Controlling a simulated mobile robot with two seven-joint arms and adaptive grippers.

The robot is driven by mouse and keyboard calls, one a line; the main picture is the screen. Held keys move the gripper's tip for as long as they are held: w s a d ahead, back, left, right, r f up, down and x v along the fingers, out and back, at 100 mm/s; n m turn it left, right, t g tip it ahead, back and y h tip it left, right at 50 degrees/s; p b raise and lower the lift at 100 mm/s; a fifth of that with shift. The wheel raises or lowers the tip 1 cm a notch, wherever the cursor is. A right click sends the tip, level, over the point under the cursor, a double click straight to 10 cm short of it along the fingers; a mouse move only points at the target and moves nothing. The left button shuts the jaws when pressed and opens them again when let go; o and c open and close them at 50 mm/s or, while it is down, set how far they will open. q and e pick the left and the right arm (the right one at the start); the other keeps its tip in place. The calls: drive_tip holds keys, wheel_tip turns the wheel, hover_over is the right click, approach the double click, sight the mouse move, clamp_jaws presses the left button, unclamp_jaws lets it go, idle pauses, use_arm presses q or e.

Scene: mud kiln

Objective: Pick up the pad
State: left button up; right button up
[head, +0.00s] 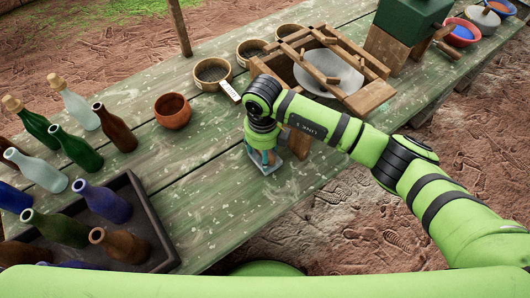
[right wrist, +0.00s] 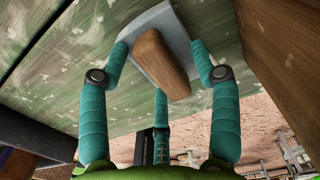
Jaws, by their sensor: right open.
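The pad is a pale grey flat plate with a wooden block handle. It lies on the green plank table, and its plate edge shows under my right gripper (head: 262,156) in the head view (head: 274,169). In the right wrist view the pad's wooden handle (right wrist: 163,62) lies between the teal fingers of my right gripper (right wrist: 160,66). The fingers are spread: one at each side and one at the near end. I cannot tell whether any touches the pad. My left gripper is not in view.
A wooden frame with a grey bowl (head: 330,75) stands close behind and right of the pad. A clay pot (head: 173,110) and small bowls stand further back. Several bottles and a dark tray (head: 148,205) are at left. The table (head: 215,190) is clear left of the pad.

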drive_tip(key=c, duration=1.2)
drive_tip(key=shift+c, duration=0.2)
drive_tip(key=shift+r+b, duration=0.35)
drive_tip(key=shift+r, duration=0.2)
wheel_tip(320, 180, up, 3)
drive_tip(key=shift+w+f+b, duration=0.1)
drive_tip(key=shift+b, duration=0.55)
drive_tip(key=s+d+r, duration=0.2)
drive_tip(key=s, duration=0.1)
drive_tip(key=s+d+r+b, duration=0.1)
drive_tip(key=s+d+r, duration=0.1)
drive_tip(key=s, duration=0.1)
drive_tip(key=s+d+r+b, duration=0.1)
drive_tip(key=s+d+r, duration=0.1)
drive_tip(key=s+r, duration=0.1)
drive_tip(key=shift+s+d, duration=0.35)
drive_tip(key=shift+s, duration=0.05)
drive_tip(key=shift+o, duration=0.6)
